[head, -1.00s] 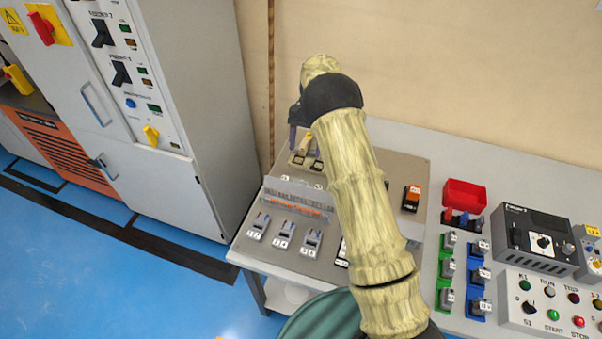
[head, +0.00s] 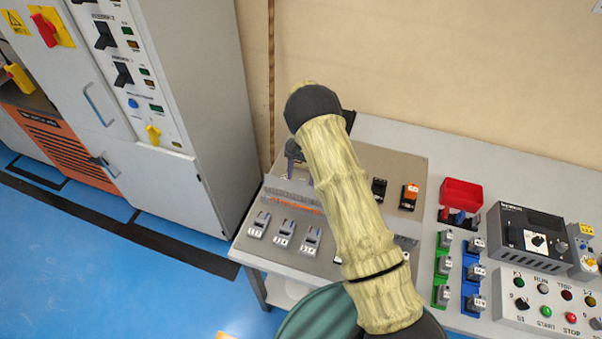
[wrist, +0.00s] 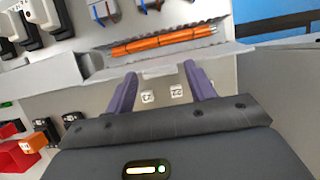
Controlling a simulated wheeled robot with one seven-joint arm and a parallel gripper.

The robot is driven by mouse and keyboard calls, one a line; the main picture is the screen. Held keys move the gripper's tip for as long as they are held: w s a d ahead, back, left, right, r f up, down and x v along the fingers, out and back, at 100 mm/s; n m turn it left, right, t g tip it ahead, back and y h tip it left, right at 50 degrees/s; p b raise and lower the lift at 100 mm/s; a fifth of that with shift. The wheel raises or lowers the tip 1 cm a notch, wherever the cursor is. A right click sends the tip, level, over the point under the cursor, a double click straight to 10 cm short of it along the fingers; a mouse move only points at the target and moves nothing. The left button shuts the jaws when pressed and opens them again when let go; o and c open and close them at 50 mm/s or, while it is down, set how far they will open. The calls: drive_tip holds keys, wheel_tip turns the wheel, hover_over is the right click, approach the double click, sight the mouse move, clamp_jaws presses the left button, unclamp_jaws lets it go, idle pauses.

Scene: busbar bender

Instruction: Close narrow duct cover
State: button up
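The narrow duct (wrist: 165,43) is a grey slotted channel on the sloping panel, with orange wires (wrist: 165,40) exposed inside. It also shows in the head view (head: 300,203), partly behind my arm. Its grey cover (wrist: 205,58) stands open along the duct's edge nearer my gripper, leaving the wires uncovered. My gripper (wrist: 160,80) has two purple fingers spread apart, with nothing held between them. The fingertips are close to the cover's edge; I cannot tell whether they touch it. In the head view my arm hides most of the gripper.
Several grey breakers (head: 284,234) stand in a row in front of the duct. Black and orange devices (head: 410,196) sit on the panel's right. A red bin (head: 461,194) and a control box (head: 531,240) stand farther right. A tall grey cabinet (head: 190,120) bounds the left.

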drive_tip(key=c, duration=0.7)
